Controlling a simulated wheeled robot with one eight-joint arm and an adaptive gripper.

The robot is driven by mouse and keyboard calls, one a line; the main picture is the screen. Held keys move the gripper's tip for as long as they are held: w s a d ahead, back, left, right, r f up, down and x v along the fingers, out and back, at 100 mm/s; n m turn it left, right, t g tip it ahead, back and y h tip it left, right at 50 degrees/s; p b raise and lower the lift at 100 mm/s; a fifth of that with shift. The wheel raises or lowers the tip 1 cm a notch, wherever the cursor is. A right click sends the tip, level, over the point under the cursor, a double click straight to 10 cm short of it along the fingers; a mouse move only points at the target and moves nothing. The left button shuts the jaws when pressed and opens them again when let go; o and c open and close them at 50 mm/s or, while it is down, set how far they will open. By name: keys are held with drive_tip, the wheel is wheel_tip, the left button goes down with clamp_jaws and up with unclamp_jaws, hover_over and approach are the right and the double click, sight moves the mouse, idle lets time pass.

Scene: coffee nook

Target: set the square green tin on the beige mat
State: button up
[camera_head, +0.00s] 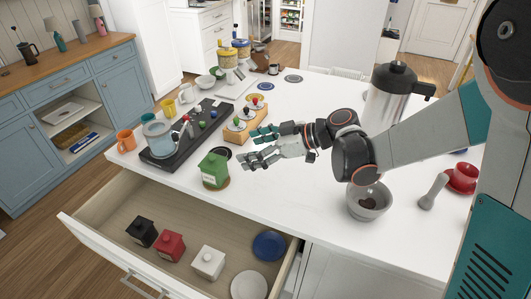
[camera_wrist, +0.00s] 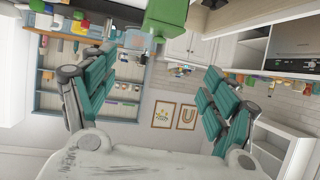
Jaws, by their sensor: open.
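The square green tin (camera_head: 214,170) stands upright on the white counter near its front edge, above the open drawer. In the wrist view the green tin (camera_wrist: 165,16) shows at the top, beyond the spread fingers (camera_wrist: 158,90).
The open drawer (camera_head: 172,208) holds black, red and white tins and blue and white round mats. A dark tray (camera_head: 185,135) with a glass pot and a wooden block (camera_head: 243,125) lie behind the tin. A grey bowl (camera_head: 369,203) and a steel flask (camera_head: 392,98) stand to the right.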

drive_tip(key=s+d+r+m+t+h, duration=0.2)
drive_tip(key=s+d+m+h, duration=0.4)
drive_tip(key=s+d, duration=0.4)
drive_tip(key=s+d+r+m+t+h, duration=0.2)
drive_tip(key=s+d+m+h, duration=0.4)
drive_tip(key=d, duration=0.9)
drive_tip(key=s+m, duration=0.3)
drive_tip(key=s, duration=0.1)
drive_tip(key=shift+s, duration=0.35)
drive_tip(key=shift+a+r, duration=0.1)
drive_tip(key=shift+c, duration=0.4)
